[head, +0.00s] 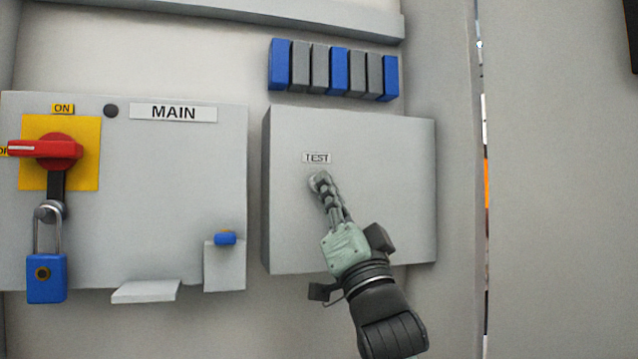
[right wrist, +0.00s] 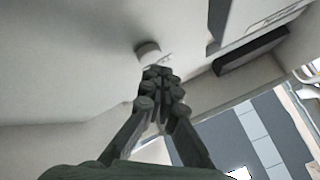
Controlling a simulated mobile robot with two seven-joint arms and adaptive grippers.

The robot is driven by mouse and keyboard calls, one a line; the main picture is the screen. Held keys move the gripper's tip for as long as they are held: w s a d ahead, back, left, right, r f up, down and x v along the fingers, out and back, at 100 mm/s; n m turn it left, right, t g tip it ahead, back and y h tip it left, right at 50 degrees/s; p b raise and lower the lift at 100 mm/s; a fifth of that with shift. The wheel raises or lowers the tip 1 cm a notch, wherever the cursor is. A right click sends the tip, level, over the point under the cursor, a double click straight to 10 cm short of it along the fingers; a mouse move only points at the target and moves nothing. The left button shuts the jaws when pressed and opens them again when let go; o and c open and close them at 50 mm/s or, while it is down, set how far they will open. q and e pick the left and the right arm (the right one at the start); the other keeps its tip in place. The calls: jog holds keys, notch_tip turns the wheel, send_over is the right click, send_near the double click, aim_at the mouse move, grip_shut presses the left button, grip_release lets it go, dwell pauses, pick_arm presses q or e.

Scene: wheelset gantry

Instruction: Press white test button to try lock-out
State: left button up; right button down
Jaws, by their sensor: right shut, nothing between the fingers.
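The white test button (right wrist: 147,52) is a short round stub on the grey box face in the right wrist view. In the head view it sits under the TEST label (head: 316,158), mostly covered by my right fingertips. My right gripper (head: 321,182) is shut and empty, its tips at the button; it also shows in the right wrist view (right wrist: 158,76). I cannot tell whether the tips touch the button. The red switch handle (head: 45,149) points left on a yellow plate (head: 88,130). A blue padlock (head: 46,278) hangs below it. My left gripper is out of view.
The grey TEST box (head: 400,180) stands out from the wall, right of the MAIN panel (head: 170,180). A row of blue and grey blocks (head: 333,70) is above it. A small holder with a blue item (head: 225,239) and an empty ledge (head: 146,291) are at the MAIN panel's bottom.

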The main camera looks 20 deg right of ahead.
jog(key=shift+w, duration=0.65)
dwell(0.6)
jog(key=shift+s, duration=0.15)
jog(key=shift+s+p, duration=0.3)
jog(key=shift+s, duration=0.35)
jog(key=shift+s+d+p, duration=0.1)
jog(key=shift+s+p, duration=0.3)
jog(key=shift+s, duration=2.15)
